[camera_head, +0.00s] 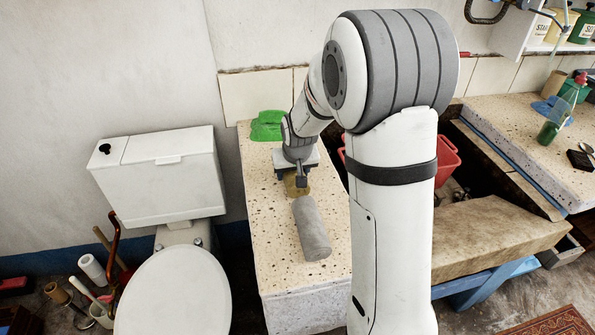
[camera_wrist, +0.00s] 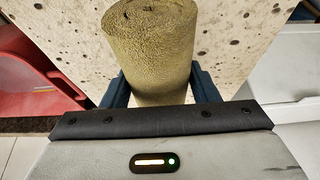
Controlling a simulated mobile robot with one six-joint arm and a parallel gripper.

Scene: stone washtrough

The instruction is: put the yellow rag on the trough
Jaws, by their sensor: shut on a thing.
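My gripper (camera_head: 298,182) points down over a speckled stone block, left of my arm. In the wrist view the gripper (camera_wrist: 160,92) is shut on the yellow rag (camera_wrist: 155,50), an olive-yellow roll with a spiral end. In the head view only a small ochre part of the rag (camera_head: 296,188) shows beneath the gripper. Whether it touches the block is unclear. What looks like the stone trough (camera_head: 497,240) is at the right, with a dark hollow behind a worn beige slab. My arm hides its left part.
A grey roll (camera_head: 312,230) lies on the speckled block (camera_head: 275,265) just in front of the gripper. A green cloth (camera_head: 268,125) lies at its back. A red basin (camera_head: 447,160) is right of my arm. A toilet (camera_head: 170,285) stands left; a speckled counter (camera_head: 510,115) is at right.

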